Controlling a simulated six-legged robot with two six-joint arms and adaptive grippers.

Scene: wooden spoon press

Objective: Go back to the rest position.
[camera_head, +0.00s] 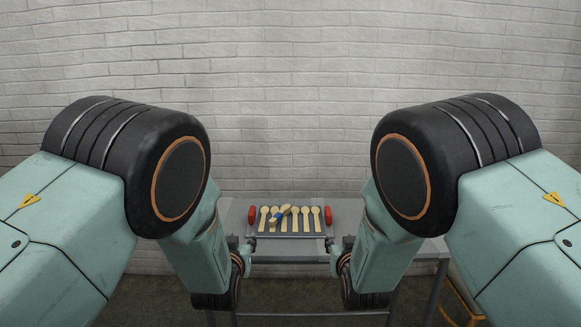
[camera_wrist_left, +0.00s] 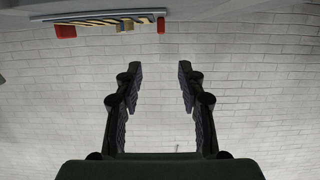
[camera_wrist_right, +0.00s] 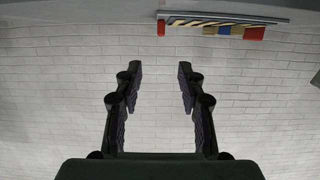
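My left gripper (camera_head: 246,246) is open and empty at the near left of the press; its fingers stand apart in the left wrist view (camera_wrist_left: 160,68). My right gripper (camera_head: 335,247) is open and empty at the near right, and its fingers are also apart in the right wrist view (camera_wrist_right: 160,68). The spoon press (camera_head: 290,234) sits on the table between and beyond them, holding several pale wooden spoons (camera_head: 313,220) in a row. One spoon with a blue part (camera_head: 279,212) lies slanted across the others. Red blocks stand at the press's left (camera_head: 252,215) and right (camera_head: 328,215) ends.
The press stands on a grey metal table (camera_head: 346,212). A white brick wall (camera_head: 290,100) is behind it. In the wrist views, the press's striped edge shows at the top (camera_wrist_left: 105,24) (camera_wrist_right: 205,21), apart from the fingers. A yellow frame (camera_head: 462,303) is at lower right.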

